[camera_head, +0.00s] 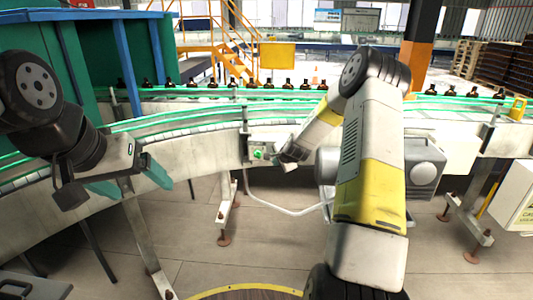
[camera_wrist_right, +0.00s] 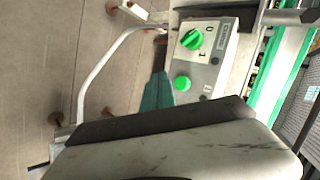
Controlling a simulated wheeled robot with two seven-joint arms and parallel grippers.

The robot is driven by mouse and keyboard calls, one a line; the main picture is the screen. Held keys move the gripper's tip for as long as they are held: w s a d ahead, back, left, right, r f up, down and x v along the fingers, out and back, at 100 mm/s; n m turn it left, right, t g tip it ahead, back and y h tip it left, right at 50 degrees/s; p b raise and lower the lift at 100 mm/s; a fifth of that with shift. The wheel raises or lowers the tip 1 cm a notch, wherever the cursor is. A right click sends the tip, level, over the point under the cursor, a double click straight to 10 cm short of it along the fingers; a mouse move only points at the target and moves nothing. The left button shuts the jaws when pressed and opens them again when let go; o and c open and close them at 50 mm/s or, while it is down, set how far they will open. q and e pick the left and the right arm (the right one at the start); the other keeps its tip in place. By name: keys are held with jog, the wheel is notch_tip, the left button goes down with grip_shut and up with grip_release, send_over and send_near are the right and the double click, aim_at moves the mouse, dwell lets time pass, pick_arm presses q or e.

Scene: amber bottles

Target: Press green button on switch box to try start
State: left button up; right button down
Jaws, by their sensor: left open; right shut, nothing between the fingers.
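The switch box (camera_head: 257,145) is a small grey box on the side of the conveyor in the head view. In the right wrist view the switch box (camera_wrist_right: 214,62) shows a green rotary knob (camera_wrist_right: 192,39) and, below it, a round green button (camera_wrist_right: 182,83). My right gripper (camera_wrist_right: 157,88) is shut and empty, its teal fingers just left of the green button in that view. Whether it touches the button I cannot tell. My left gripper (camera_head: 131,182) is open and empty, well left of the box, in front of the conveyor.
The conveyor (camera_head: 200,145) curves across the scene, with a row of amber bottles (camera_head: 230,83) on the line behind. A white bent tube (camera_wrist_right: 95,80) runs below the box. A grey motor (camera_head: 424,172) sits right of my right arm. Open floor lies in front.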

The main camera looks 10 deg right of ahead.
jog(key=shift+s+a, duration=0.2)
jog(key=shift+s, duration=0.35)
jog(key=shift+s+a, duration=0.15)
jog(key=shift+s, duration=0.4)
jog(key=shift+r, duration=0.1)
jog(key=s+a+r+n+g, duration=0.1)
jog(key=s+a+r+n, duration=0.25)
jog(key=s+r, duration=0.55)
jog(key=s+a+r+n+g, duration=0.1)
jog(key=s+a+r+n, duration=0.2)
jog(key=s+r+n, duration=0.6)
jog(key=s+r, duration=0.3)
jog(key=s, duration=0.8)
jog(key=s+a+r+n+g+y, duration=0.1)
jog(key=s+r, duration=0.3)
jog(key=s, duration=0.9)
jog(key=shift+a+r+n+g, duration=0.15)
jog(key=shift+r+n+g, duration=0.2)
jog(key=shift+n, duration=0.3)
